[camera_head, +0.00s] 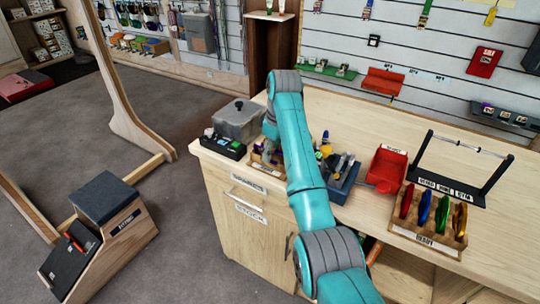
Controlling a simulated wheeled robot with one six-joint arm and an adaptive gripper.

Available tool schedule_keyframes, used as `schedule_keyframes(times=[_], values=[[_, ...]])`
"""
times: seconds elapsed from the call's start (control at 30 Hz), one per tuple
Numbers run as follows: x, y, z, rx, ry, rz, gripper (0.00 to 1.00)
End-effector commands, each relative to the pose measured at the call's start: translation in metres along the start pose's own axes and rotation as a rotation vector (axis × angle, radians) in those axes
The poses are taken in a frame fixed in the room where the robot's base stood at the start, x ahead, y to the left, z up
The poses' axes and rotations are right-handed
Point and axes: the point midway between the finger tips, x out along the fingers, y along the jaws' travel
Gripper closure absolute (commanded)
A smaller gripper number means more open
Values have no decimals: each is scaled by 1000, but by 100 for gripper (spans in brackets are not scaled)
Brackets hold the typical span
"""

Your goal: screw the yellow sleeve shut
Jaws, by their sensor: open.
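My teal arm reaches across the counter, and its wrist bends down at the counter's left part. My gripper (268,154) is there, small and mostly hidden behind my arm, over a small wooden tray (255,159). Small purple and yellowish bits show at that tray, too small to tell apart. I cannot make out a yellow sleeve for certain, nor whether the gripper touches anything. A wooden rack (425,235) at the right holds a red, a blue, a green and a gold carabiner (460,219) upright.
A grey lidded box (238,119) and a black tray (224,146) stand left of my gripper. A blue bin (343,188) with tools, a red bin (387,168) and a black bar stand (464,190) stand to the right. My arm crosses the middle of the counter.

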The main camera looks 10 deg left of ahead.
Motion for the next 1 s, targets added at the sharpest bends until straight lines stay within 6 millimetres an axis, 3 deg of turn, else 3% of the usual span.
schedule_keyframes(times=[1.0], values=[[0,-14,0,0,0,0,54]])
